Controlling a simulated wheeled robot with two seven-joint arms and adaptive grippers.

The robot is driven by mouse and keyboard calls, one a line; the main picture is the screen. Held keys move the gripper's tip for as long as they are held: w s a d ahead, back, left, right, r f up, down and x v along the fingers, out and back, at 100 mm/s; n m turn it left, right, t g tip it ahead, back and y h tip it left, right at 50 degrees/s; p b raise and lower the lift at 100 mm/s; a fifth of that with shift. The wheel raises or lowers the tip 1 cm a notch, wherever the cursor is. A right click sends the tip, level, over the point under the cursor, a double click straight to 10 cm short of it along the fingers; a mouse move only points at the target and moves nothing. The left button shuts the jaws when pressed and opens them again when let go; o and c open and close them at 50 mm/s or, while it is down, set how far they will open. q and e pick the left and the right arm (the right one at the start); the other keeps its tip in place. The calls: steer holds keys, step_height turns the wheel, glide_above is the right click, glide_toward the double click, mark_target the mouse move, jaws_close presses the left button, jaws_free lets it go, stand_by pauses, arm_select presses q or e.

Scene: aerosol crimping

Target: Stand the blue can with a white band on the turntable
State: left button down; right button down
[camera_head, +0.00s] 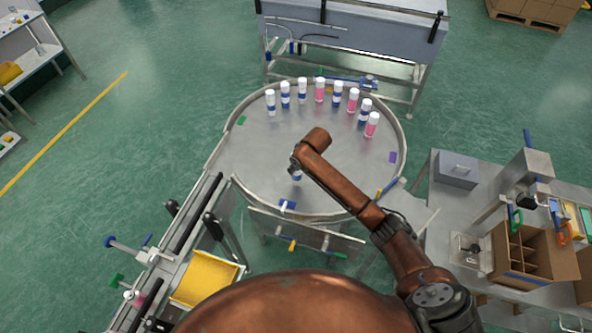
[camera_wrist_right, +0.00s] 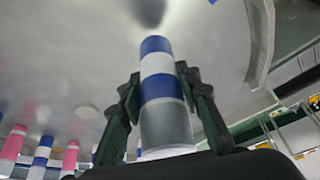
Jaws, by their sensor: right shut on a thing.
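The blue can with a white band (camera_wrist_right: 158,80) is between the two dark fingers of my right gripper (camera_wrist_right: 160,92) in the right wrist view, which are shut on it. In the head view my right gripper (camera_head: 296,164) is over the front middle part of the round grey turntable (camera_head: 250,150). Only a small white and blue bit of the can (camera_head: 297,176) shows below it there. A dark blurred patch lies on the metal beyond the can's blue end. I cannot tell whether the can touches the turntable. My left gripper is not in view.
Several white-capped blue and pink cans (camera_head: 320,90) stand in an arc along the turntable's back and right rim. The middle and left of the turntable are clear. A conveyor (camera_head: 185,240) with a yellow tray (camera_head: 208,279) is at front left; a bench with a cardboard box (camera_head: 540,262) is at right.

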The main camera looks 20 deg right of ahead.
mark_target(296, 172)
steer(key=shift+w+f, duration=0.65)
steer(key=shift+f, duration=0.15)
steer(key=shift+f+p, duration=0.65)
steer(key=shift+f, duration=0.8)
steer(key=shift+s+f, duration=0.1)
steer(key=c, duration=1.4)
jaws_free()
steer(key=shift+r, duration=0.25)
steer(key=b+v, duration=0.1)
steer(key=v, duration=1)
steer(key=shift+r, duration=0.35)
steer(key=shift+s, duration=0.15)
steer(key=shift+c, duration=0.5)
